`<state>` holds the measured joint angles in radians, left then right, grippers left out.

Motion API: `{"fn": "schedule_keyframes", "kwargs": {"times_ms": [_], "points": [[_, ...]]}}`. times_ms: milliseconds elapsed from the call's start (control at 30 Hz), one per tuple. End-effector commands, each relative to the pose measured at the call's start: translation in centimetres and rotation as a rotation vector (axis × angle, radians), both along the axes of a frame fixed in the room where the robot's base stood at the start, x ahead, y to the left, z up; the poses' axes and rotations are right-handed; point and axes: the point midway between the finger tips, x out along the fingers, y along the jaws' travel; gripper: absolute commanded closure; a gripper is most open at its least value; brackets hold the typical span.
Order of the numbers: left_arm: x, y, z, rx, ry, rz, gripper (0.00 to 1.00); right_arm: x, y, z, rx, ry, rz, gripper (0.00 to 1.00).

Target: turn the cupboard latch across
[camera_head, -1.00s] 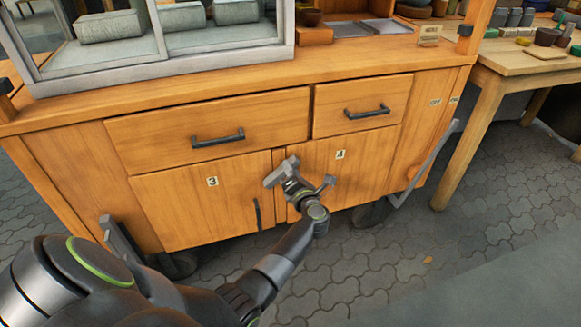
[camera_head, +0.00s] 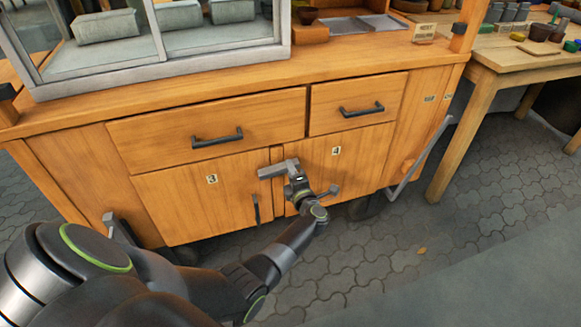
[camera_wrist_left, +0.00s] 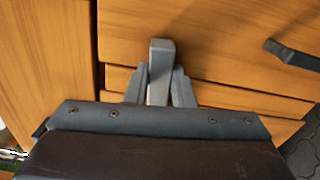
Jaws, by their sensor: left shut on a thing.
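The cupboard latch is a small grey bar (camera_wrist_left: 160,60) standing out between my left fingers in the left wrist view. My left gripper (camera_head: 279,170) is at the top of the gap between the cupboard doors, just below the drawers. It also shows in the left wrist view (camera_wrist_left: 159,82), its two fingers shut on the bar from both sides. In the head view, gripper and latch are hard to tell apart. Door 3 (camera_head: 195,205) and door 4 (camera_head: 355,165) are closed. My right gripper is not in view.
Two drawers with dark handles (camera_head: 217,138) (camera_head: 361,109) sit above the doors, closed. Door 3's dark handle (camera_head: 256,209) is just below and left of my gripper. A wooden table (camera_head: 500,72) stands at the right. Paving in front is open.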

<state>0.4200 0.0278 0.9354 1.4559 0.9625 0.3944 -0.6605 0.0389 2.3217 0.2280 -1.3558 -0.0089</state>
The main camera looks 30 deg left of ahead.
Motion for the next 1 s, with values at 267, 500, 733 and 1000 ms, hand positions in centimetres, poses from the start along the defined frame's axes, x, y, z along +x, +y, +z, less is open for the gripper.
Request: {"fn": "schedule_keyframes", "kwargs": {"times_ms": [267,500,733,1000], "points": [[0.07,-0.10,-0.31,0.066,0.079,-0.002,1.00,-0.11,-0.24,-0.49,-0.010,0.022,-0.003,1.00],[0.06,-0.09,-0.43,0.084,0.099,-0.002,1.00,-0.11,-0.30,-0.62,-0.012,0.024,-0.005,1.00],[0.05,-0.10,-0.46,0.085,0.101,-0.003,1.00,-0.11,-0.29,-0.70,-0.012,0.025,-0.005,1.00],[0.04,-0.07,-0.46,0.085,0.101,-0.002,0.56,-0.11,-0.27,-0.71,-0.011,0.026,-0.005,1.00]]}}
